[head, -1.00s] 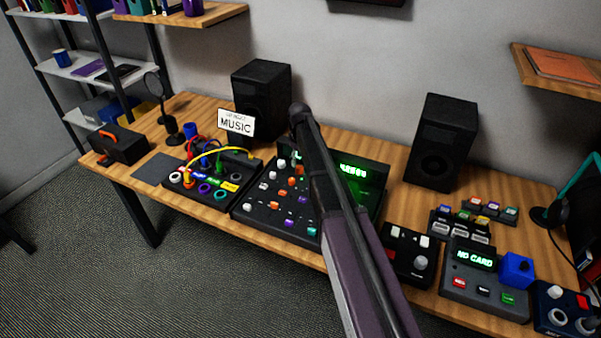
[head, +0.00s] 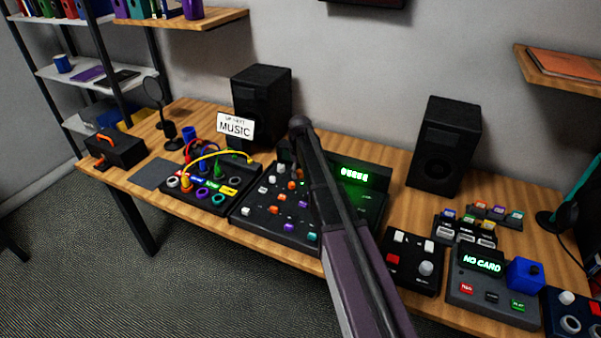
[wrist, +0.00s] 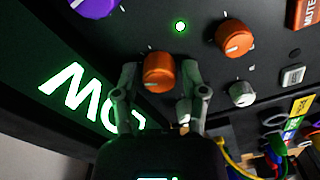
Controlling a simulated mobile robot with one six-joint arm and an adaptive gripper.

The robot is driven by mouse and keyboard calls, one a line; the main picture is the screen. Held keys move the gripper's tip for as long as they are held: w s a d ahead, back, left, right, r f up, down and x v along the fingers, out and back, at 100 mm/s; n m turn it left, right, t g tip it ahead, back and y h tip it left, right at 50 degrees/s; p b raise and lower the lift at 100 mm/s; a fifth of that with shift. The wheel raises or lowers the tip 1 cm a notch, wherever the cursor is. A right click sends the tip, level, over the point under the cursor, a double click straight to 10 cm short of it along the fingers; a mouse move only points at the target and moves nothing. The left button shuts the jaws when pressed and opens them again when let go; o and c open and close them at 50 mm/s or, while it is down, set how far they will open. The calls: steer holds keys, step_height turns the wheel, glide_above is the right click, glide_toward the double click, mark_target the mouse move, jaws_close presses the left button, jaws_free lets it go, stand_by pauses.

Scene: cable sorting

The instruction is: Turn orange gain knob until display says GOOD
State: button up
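In the wrist view an orange knob (wrist: 158,72) with a pale pointer mark stands between the two fingers of my gripper (wrist: 159,70). The fingers are spread, one on each side, with a narrow gap visible; contact cannot be made out. The mixer display (wrist: 85,97) shows green letters, upside down and partly hidden by my gripper, that look like LOW. In the head view the display (head: 354,173) is lit green but its text is not readable. My arm covers the gripper and part of the mixer (head: 270,222) there.
Another orange knob (wrist: 235,38) and a grey knob (wrist: 241,94) are close by on the panel. A patch box (head: 210,185) with cables stands left of the mixer. A card reader (head: 490,285) reading NO CARD is at right. Black speakers (head: 443,145) stand behind.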

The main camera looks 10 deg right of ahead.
jaws_close()
steer(key=shift+m, duration=2.4)
steer(key=shift+o, duration=0.2)
jaws_free()
